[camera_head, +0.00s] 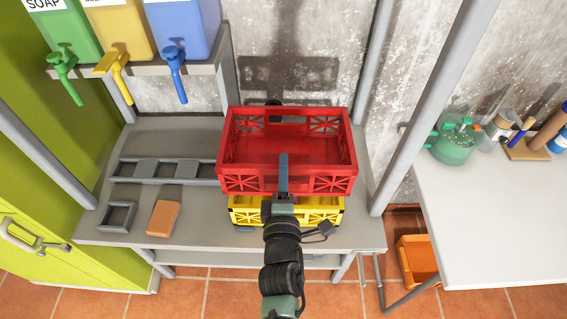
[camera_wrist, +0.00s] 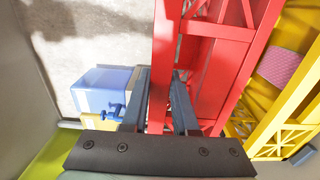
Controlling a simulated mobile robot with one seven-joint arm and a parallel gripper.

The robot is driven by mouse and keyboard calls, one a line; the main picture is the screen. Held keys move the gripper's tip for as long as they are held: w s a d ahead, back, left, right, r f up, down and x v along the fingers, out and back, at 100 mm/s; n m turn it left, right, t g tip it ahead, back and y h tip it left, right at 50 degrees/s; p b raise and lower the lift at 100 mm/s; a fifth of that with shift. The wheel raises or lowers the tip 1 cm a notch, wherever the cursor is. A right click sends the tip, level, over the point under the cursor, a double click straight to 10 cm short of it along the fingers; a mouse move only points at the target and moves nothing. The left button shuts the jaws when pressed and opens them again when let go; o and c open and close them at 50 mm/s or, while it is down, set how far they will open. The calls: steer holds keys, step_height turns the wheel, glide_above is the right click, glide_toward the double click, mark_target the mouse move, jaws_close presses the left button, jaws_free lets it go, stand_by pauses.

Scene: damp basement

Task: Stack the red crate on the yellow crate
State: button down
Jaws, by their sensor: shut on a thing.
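The red crate (camera_head: 245,182) is an open box with lattice walls, held upright above the yellow crate in the head view. My gripper (camera_head: 283,172) is shut on the middle of its near wall. In the wrist view the red crate's wall (camera_wrist: 162,60) runs between the two fingers (camera_wrist: 158,105). The yellow crate (camera_head: 322,215) stands on the grey bench, mostly hidden under the red crate. In the wrist view the yellow crate (camera_wrist: 287,105) lies to the right, apart from the red crate there, with something pink inside it.
The grey bench (camera_head: 200,228) also bears a grey divided tray (camera_head: 163,170), a small grey frame (camera_head: 117,217) and an orange-brown block (camera_head: 163,218). Soap dispensers (camera_head: 120,30) hang at the upper left. Grey posts flank the bench. A white table (camera_head: 480,230) stands right.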

steer(key=shift+f+b, duration=2.8)
steer(key=shift+f, duration=0.15)
steer(key=c, duration=0.6)
jaws_free()
steer(key=shift+f, duration=0.1)
steer(key=s+p, duration=0.1)
steer(key=s, duration=1.2)
steer(key=shift+p, duration=0.35)
steer(key=shift+w, duration=0.1)
